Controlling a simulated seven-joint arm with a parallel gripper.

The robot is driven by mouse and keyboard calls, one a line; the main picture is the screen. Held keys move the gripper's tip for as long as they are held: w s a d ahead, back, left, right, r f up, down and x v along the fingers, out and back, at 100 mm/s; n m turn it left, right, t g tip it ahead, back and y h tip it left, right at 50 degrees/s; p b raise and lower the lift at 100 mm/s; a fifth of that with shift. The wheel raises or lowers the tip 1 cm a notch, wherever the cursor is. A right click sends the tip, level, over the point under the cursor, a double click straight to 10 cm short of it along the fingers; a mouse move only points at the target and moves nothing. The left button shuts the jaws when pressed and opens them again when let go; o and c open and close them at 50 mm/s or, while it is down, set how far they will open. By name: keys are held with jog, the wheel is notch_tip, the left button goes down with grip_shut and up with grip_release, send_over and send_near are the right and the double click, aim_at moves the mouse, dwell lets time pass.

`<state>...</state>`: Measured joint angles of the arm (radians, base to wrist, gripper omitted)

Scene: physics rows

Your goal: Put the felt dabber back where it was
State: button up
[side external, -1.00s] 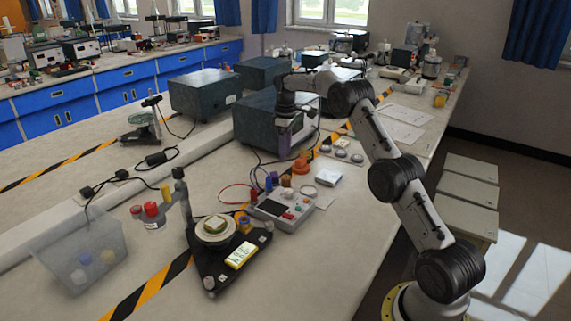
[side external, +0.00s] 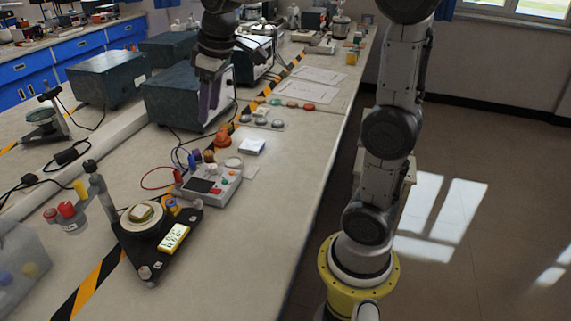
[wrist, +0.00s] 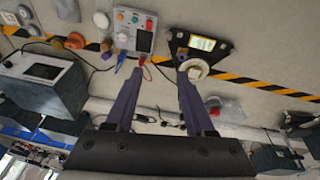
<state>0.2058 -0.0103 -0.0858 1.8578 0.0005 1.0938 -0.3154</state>
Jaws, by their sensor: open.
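My gripper (side external: 207,118) hangs above the bench, in front of a dark instrument box. In the wrist view its two purple fingers (wrist: 158,74) are spread wide with nothing between them. I cannot tell for sure which thing is the felt dabber.
Dark instrument boxes (side external: 185,92) stand behind my gripper. A red-lidded jar (side external: 67,210) stands left of the triangular stand, near a clear bin (side external: 20,265). A white pad (side external: 252,146) and several domed pieces (side external: 261,120) lie to the right. The bench's front strip is clear.

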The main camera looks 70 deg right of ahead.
jog(key=s+a+f+t, duration=0.1)
jog(key=s+a+f, duration=0.2)
jog(key=s, duration=0.6)
jog(key=s+a+f+m+t, duration=0.1)
jog(key=s+a+f, duration=0.2)
jog(key=s, duration=0.7)
jog(key=shift+a+y, duration=0.3)
jog(key=shift+a, duration=0.4)
